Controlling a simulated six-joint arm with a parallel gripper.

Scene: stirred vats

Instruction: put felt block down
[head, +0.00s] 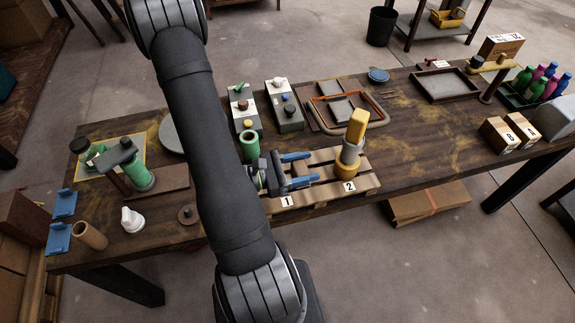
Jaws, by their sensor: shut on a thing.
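My gripper (305,169) reaches in from the left over the wooden pallet (372,183), above the part by label 1. Its two blue fingers point right and stand a little apart, shut on the felt block. The block is small and mostly hidden by the fingers and wrist, so I cannot make out its shape, or whether it touches the pallet. A green cylinder (250,147) stands just behind the gripper. A grey vessel (348,162) with a yellow top part stands on the pallet by label 2, right of the fingers.
Two control boxes (285,112) and an orange-edged frame (346,107) lie behind. A dark tray (446,85), bottles (537,88) and small cartons (499,135) are at the right. Green vessels (139,176) and a white fitting (132,219) are at the left. The table's middle right is clear.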

